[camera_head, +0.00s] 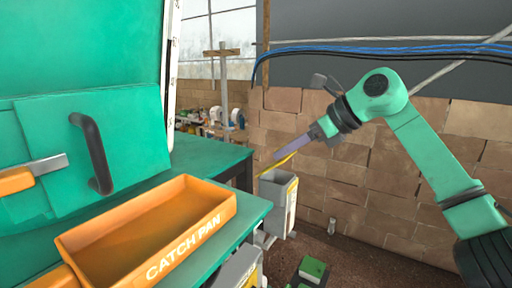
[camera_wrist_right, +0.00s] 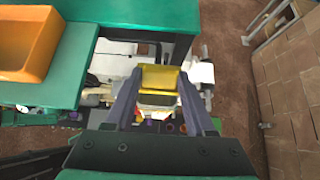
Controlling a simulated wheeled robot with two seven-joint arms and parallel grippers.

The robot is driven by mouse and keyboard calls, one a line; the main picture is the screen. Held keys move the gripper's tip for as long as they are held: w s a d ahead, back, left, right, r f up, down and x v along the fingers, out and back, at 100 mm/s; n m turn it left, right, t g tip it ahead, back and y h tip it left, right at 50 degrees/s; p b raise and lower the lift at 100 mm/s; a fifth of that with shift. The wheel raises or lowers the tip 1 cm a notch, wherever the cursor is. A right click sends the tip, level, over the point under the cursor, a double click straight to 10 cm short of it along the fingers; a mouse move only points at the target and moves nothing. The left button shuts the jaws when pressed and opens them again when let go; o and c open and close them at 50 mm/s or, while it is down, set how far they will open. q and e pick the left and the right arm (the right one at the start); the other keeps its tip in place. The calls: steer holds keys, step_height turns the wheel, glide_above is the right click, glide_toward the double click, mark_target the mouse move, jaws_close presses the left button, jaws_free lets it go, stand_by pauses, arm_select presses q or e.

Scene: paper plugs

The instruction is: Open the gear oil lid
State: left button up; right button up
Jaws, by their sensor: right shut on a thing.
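The gear oil container appears to be the grey box (camera_head: 281,190) with a pale, yellowish side, standing just right of the green machine's edge. Its top looks open. A thin yellow lid (camera_head: 278,163) is tilted above the opening; whether it still touches the rim is unclear. My right gripper (camera_head: 296,150) reaches down from the right and is shut on this lid. In the right wrist view the yellow lid (camera_wrist_right: 160,77) lies between the two fingertips of my right gripper (camera_wrist_right: 160,85). My left gripper is not in view.
An orange catch pan (camera_head: 150,230) sits on the green machine bench (camera_head: 225,240) at left. A black handle (camera_head: 92,153) is on the green panel behind it. A brick wall (camera_head: 360,180) stands behind my right arm. A green-topped box (camera_head: 312,270) is on the floor.

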steer(key=shift+w+a+r+g+h, duration=0.25)
steer(key=shift+a+r+g+h, duration=0.15)
steer(key=shift+h, duration=0.2)
steer(key=shift+w+a+r+g+h, duration=0.35)
steer(key=shift+a+r+h, duration=0.1)
steer(key=shift+a+h, duration=0.25)
